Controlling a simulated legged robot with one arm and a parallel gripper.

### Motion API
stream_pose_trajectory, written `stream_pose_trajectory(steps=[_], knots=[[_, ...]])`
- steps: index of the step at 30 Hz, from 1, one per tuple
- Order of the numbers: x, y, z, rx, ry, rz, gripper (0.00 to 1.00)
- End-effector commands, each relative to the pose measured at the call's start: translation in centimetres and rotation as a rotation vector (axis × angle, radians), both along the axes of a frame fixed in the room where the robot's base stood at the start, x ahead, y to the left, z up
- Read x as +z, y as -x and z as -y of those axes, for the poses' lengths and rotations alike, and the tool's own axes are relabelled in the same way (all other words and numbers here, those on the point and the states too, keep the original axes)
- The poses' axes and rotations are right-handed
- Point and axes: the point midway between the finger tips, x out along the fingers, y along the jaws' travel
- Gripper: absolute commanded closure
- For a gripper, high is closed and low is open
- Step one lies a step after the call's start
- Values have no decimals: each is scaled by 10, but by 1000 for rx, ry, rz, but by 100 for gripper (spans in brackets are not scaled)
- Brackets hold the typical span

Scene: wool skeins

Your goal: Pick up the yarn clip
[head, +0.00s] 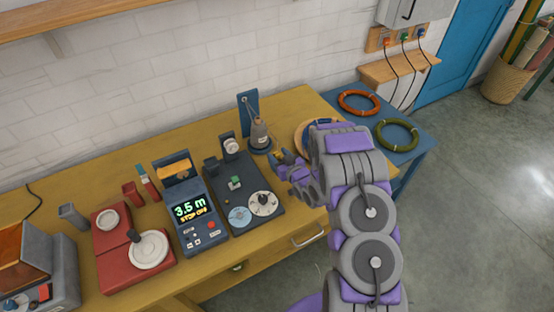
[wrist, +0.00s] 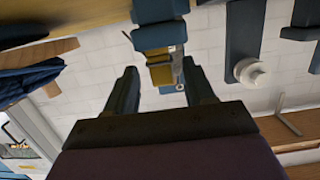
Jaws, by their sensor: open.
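My gripper (head: 284,162) is over the right part of the mustard workbench, in front of the grey cone and beside the bowl. In the wrist view my gripper (wrist: 158,85) is open, with its two dark fingers apart. A small blue and yellow piece with a metal end, which looks like the yarn clip (wrist: 160,72), shows between the fingers from that view. I cannot tell whether a finger touches it. In the head view a small yellow and blue bit shows at the fingertips, too small to tell apart from my gripper.
A grey cone (head: 260,136) stands by a blue upright plate (head: 247,108). A dark device with dials (head: 263,203) and a display unit (head: 190,211) are to the left. A wooden bowl (head: 301,130) is partly hidden by my arm. Red and green skeins (head: 397,134) lie on a blue table.

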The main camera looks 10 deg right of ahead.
Motion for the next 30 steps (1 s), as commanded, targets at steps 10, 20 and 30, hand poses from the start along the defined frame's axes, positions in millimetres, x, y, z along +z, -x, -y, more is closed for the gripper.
stream_pose_trajectory(steps=[10, 20, 30], knots=[[-6, -28, -10, 0, 1, 0, 46], [-6, -28, -10, 1, 0, 1, 68], [-6, -28, -10, 1, 0, 1, 100]])
